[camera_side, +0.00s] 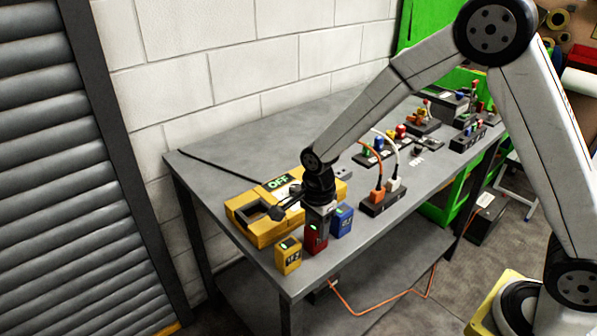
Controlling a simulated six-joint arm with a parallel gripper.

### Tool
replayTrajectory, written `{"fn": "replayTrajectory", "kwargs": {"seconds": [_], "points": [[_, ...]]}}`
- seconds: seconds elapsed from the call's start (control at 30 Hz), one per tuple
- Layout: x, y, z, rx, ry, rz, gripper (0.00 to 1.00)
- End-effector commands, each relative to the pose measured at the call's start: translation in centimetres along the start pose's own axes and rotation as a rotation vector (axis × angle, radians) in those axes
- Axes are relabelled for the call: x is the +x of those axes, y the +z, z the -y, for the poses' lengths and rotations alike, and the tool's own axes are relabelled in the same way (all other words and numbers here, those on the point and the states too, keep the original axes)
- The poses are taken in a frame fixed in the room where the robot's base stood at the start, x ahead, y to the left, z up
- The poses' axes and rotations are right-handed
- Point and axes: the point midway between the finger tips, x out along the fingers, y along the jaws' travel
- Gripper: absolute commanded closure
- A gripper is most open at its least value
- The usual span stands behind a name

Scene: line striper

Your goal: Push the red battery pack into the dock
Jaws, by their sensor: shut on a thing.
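The red battery pack (316,241) stands upright near the front left of the grey table, between a yellow pack and a blue pack. My gripper (318,209) points down over it and is shut on its upper part. I cannot tell whether the pack touches the table. The yellow device (254,233) behind it, with an opening in its top and a green "OFF" display (279,182), looks like the dock. My gripper partly hides its right side. The red pack is outside the opening.
A yellow pack (288,256) stands close on the left and a blue pack (341,221) close on the right. A power strip (381,201) with orange and white plugs lies further right.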

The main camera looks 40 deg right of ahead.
Motion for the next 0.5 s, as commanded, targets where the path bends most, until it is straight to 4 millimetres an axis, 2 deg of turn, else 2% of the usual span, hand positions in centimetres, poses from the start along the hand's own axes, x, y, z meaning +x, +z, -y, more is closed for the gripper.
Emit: {"fn": "replayTrajectory", "kwargs": {"seconds": [0.5], "points": [[-0.81, 0.01, 0.06, 0.0, -0.003, 0.0, 1.0]]}}
